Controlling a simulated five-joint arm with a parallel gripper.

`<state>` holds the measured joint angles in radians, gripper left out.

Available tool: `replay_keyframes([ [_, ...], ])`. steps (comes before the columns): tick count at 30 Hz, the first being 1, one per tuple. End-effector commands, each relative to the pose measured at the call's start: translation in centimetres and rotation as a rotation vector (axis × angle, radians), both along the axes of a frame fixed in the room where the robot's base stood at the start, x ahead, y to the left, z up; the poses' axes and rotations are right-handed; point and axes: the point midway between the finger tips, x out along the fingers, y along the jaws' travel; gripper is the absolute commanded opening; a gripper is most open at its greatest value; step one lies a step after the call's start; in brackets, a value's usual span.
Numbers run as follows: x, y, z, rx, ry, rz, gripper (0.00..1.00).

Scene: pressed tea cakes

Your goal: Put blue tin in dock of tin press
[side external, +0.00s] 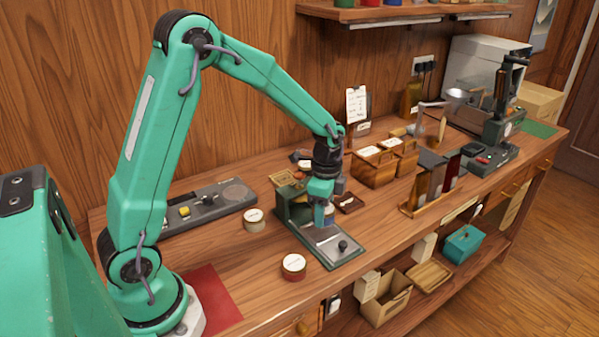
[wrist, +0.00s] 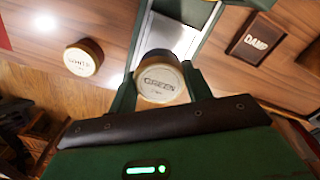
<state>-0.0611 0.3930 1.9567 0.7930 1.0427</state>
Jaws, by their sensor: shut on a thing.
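My gripper (side external: 324,212) is low over the tin press (side external: 345,258), which has a green base, a pale metal plate and a dark knob. In the wrist view my gripper (wrist: 160,84) is shut on a round tin (wrist: 158,82), one finger on each side. Its lid has a pale label that I cannot read clearly; its side colour is mostly hidden. The tin overlaps the end of the press's metal plate (wrist: 168,36) in that view. I cannot tell whether it touches the press.
A tin marked white (wrist: 84,57) stands apart on the bench; a cream tin (side external: 254,220) and a red-banded tin (side external: 293,266) stand left of the press. A brown tray marked damp (wrist: 254,36) lies beside it. Wooden boxes (side external: 374,168) stand behind right.

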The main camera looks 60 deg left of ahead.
Motion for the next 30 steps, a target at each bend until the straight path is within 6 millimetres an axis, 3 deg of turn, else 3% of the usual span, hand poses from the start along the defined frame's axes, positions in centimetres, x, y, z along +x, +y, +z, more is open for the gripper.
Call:
replay_keyframes([
  [6, 0.7, 1.4, -0.9, 0.0, -0.001, 0.0, 0.26],
  [13, 0.7, 1.4, -1.2, 0.0, 0.0, -0.001, 0.26],
  [24, 0.7, 1.4, -4.7, 0.0, 0.0, 0.0, 0.26],
  [30, 0.7, 1.4, -4.9, 0.0, -0.001, 0.0, 0.26],
])
